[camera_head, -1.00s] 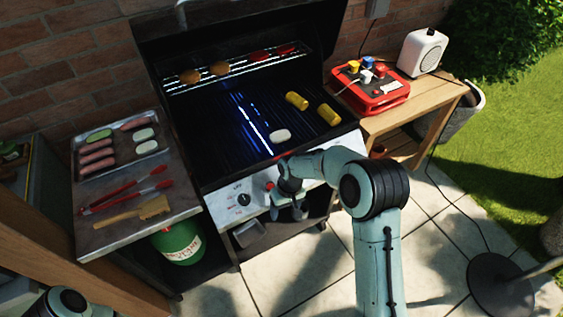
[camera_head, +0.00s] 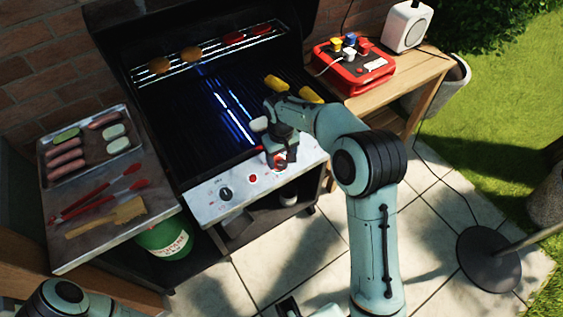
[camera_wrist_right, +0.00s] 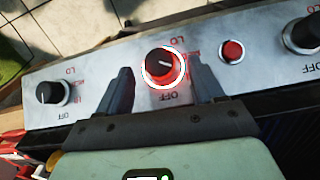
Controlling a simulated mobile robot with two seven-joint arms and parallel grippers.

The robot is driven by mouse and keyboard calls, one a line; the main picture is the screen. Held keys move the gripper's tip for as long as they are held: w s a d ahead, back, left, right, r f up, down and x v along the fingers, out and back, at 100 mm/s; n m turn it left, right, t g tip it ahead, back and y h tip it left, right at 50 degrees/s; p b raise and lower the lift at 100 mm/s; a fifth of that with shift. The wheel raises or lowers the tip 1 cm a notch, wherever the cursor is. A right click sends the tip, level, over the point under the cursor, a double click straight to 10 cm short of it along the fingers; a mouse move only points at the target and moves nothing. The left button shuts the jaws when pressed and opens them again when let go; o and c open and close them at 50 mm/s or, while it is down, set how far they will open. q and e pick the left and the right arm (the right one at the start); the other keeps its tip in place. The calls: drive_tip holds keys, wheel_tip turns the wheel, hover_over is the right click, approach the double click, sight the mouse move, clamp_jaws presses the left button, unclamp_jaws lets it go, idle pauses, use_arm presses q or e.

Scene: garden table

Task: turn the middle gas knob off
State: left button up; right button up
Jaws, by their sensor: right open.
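The middle gas knob (camera_wrist_right: 165,66) is black and has a lit red ring around it. Its white mark points to the right in the wrist view, away from the OFF label below it. My right gripper (camera_wrist_right: 165,84) is open, with one finger on each side of this knob. I cannot tell if the fingers touch it. In the head view my right gripper (camera_head: 281,158) is at the grill's front panel (camera_head: 215,207) and mostly hides the knob. Of my left arm only a link shows at the lower left; its gripper is out of view.
A red button (camera_wrist_right: 231,51) and another knob (camera_wrist_right: 303,34) are on one side of the middle knob, a third knob (camera_wrist_right: 52,92) on the other. Food lies on the grill grate (camera_head: 190,125). A side shelf (camera_head: 75,245) holds red tongs (camera_head: 95,200).

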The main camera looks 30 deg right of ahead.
sight(281, 164)
drive_tip(key=shift+f, duration=1.35)
drive_tip(key=c, duration=1.1)
drive_tip(key=shift+o, duration=0.2)
